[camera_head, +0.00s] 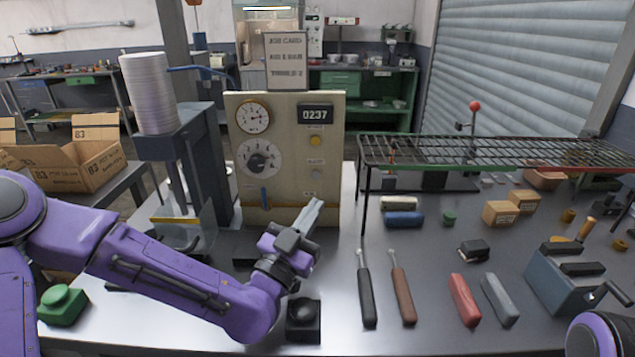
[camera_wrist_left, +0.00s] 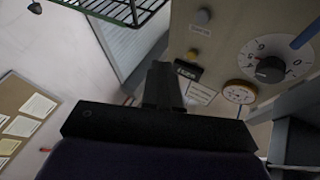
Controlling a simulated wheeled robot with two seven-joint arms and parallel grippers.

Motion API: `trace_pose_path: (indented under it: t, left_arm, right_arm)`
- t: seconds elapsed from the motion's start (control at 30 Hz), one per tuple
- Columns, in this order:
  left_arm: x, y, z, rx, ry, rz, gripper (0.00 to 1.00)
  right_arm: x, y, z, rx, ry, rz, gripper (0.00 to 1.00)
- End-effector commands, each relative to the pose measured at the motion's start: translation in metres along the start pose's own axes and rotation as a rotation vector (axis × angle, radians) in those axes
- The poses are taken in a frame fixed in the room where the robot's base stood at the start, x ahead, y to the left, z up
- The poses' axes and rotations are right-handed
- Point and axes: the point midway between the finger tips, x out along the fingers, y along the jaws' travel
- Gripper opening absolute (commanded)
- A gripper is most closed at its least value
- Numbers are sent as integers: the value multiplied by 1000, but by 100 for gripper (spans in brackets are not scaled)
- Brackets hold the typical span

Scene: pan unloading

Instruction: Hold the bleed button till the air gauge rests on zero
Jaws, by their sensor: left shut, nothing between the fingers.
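A cream control panel (camera_head: 290,205) stands at the middle back of the table. It carries a small round gauge (camera_head: 253,117), a large dial (camera_head: 260,158), a display reading 0237, a yellow button (camera_head: 315,141) and a grey button (camera_head: 314,174). The button labels and needle reading are too small to read. My left gripper (camera_head: 316,204) is shut and empty, below the grey button. The left wrist view shows its fingers (camera_wrist_left: 162,75) apart from the yellow button (camera_wrist_left: 191,54) and grey button (camera_wrist_left: 204,17), with the gauge (camera_wrist_left: 239,92) beyond. My right gripper is out of view.
A wire rack (camera_head: 470,150) stands to the right of the panel. A dark press (camera_head: 195,150) with stacked discs stands left. Tools, blocks and a vise (camera_head: 565,280) cover the right side. A black button box (camera_head: 303,318) and a green button (camera_head: 62,300) are near the front.

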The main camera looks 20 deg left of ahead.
Motion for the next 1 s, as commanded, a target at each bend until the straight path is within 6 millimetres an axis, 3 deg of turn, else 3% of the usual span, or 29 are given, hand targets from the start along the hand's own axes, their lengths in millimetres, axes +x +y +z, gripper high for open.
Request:
trace_pose_path:
  t: [0.37, 0.73, 1.0]
  left_arm:
    - [8, -4, 1, -1, 0, 0, 0]
    - [50, -26, 23, 1, 0, 0, 0]
    - [69, -36, 36, 0, 1, 1, 0]
  right_arm:
    - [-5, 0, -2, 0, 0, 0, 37]
    - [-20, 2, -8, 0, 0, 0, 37]
    - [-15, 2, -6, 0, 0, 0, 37]
